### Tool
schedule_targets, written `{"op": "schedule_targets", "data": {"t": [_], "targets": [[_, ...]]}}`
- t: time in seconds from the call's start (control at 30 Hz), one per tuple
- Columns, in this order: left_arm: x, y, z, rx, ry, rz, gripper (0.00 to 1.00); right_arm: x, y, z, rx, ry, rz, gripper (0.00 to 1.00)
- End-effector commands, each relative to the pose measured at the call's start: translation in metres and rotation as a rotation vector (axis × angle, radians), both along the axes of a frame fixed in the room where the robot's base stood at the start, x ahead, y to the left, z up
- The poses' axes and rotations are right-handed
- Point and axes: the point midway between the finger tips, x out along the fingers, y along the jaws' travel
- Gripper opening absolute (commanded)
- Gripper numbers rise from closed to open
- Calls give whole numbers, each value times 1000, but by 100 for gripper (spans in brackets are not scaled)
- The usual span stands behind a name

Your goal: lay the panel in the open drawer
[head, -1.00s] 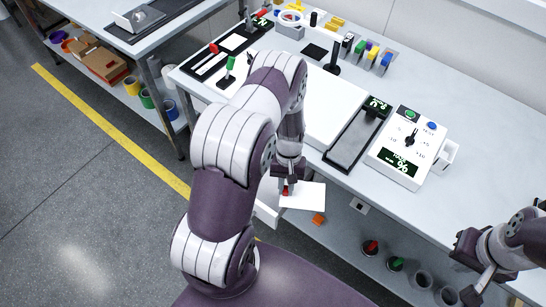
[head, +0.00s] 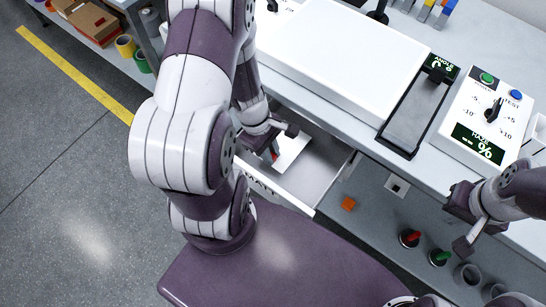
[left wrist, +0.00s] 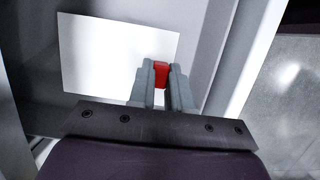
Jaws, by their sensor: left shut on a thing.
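The panel (head: 294,151) is a thin white plate with a red grip (left wrist: 160,73). My left gripper (head: 275,150) is shut on the red grip, seen between the fingertips (left wrist: 160,80) in the left wrist view. The white panel (left wrist: 105,52) spreads out beyond the fingers there. The open drawer (head: 318,180) is pulled out below the table's front edge. The panel is over or within the drawer's inside; I cannot tell whether it touches the floor. My left arm hides part of the drawer. My right gripper (head: 467,225) is open and empty at the right.
The table carries a large white light panel (head: 340,50), a dark framed tray (head: 415,115) and a white control box (head: 487,118). Grey floor lies at left.

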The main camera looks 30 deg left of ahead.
Motion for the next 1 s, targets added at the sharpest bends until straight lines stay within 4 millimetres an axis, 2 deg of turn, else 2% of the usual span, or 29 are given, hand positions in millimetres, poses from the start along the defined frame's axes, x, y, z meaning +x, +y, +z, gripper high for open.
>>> {"op": "schedule_targets", "data": {"t": [0.2, 0.53, 0.57, 0.63, 0.9, 1.0], "targets": [[0, 0, -38, -1, 2, -2, 0, 0, 0, -17, 0, 0, 0, 0], [0, 0, -42, 0, 0, -2, 0, 0, 0, -18, 0, 0, 0, 0], [0, 0, -42, 0, 0, -2, 22, 0, 0, -18, 0, 0, 0, 0], [0, 0, -41, 0, 0, -2, 44, 0, 0, -17, 0, 0, 0, 0], [0, 0, -40, 0, 0, -2, 44, 0, 0, -16, 0, 0, 0, 0], [1, 2, -30, 0, -2, -2, 44, 0, 0, -9, 0, 0, 0, 0]]}}
